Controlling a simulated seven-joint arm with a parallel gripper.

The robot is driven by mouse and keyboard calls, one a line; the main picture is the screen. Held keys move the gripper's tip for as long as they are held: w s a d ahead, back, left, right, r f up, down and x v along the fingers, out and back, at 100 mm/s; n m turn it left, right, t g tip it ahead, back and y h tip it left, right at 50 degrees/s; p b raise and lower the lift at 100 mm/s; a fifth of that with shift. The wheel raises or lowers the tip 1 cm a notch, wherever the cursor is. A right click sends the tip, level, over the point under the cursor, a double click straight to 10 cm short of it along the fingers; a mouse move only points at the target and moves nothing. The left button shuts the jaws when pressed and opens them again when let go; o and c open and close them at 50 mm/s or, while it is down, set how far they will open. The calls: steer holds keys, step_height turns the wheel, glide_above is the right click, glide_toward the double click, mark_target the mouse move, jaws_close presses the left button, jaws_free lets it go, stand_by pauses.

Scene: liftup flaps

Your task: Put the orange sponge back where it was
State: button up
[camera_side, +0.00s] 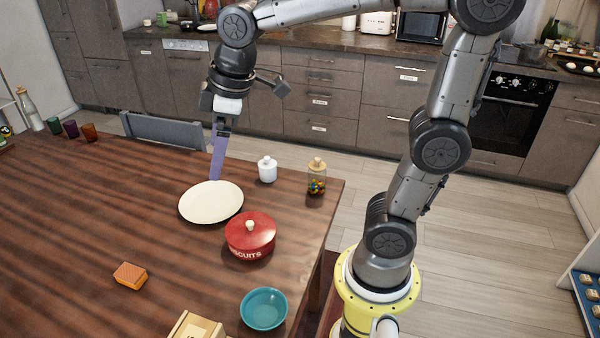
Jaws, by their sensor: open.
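The orange sponge (130,275) lies on the wooden table (80,215) at the lower left of the side view. My gripper (216,178) points down over the far edge of the cream plate (211,202), well away from the sponge, up and to the right of it in the picture. Its fingers line up one behind the other from this angle. The gripper is open and no object shows between its fingers. I cannot tell whether the fingertips touch the plate.
A red biscuit tin (250,235), teal bowl (264,309), wooden box (196,327), white lidded jar (267,169) and candy jar (317,177) stand toward the table's right side. Coloured glasses (71,129) stand far left. The table around the sponge is clear.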

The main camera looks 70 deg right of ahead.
steer(key=s+d+f+m+t, duration=0.1)
steer(key=s+f+m, duration=0.1)
steer(key=s, duration=0.5)
steer(key=s+d+f+m, duration=0.1)
steer(key=s+m, duration=0.3)
steer(key=s, duration=0.3)
steer(key=shift+s+f+t, duration=0.35)
steer(key=shift+s+t, duration=0.05)
